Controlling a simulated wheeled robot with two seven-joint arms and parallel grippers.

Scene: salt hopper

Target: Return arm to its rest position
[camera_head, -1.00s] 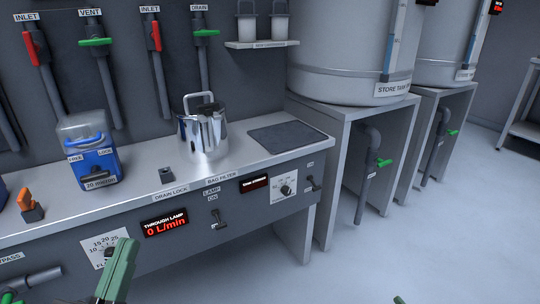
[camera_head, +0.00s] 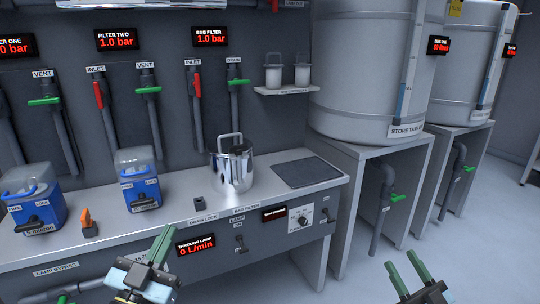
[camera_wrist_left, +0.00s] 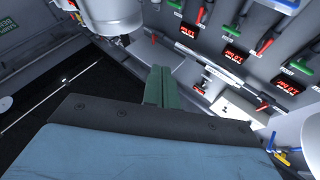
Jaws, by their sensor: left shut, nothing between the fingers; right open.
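My left gripper (camera_head: 160,243) comes in at the bottom of the head view, in front of the bench front. Its green fingers are together with nothing between them. The left wrist view also shows its shut green fingers (camera_wrist_left: 158,87). My right gripper (camera_head: 406,274) is at the bottom right of the head view, over the floor. Its two green fingers stand apart and it is empty. Neither gripper touches anything that I can see.
The bench (camera_head: 110,235) carries two blue filter housings (camera_head: 140,188), a steel jug (camera_head: 232,168) and a dark mat (camera_head: 307,172). Store tanks (camera_head: 365,70) stand on grey stands at right. The floor (camera_head: 355,285) at lower right is clear.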

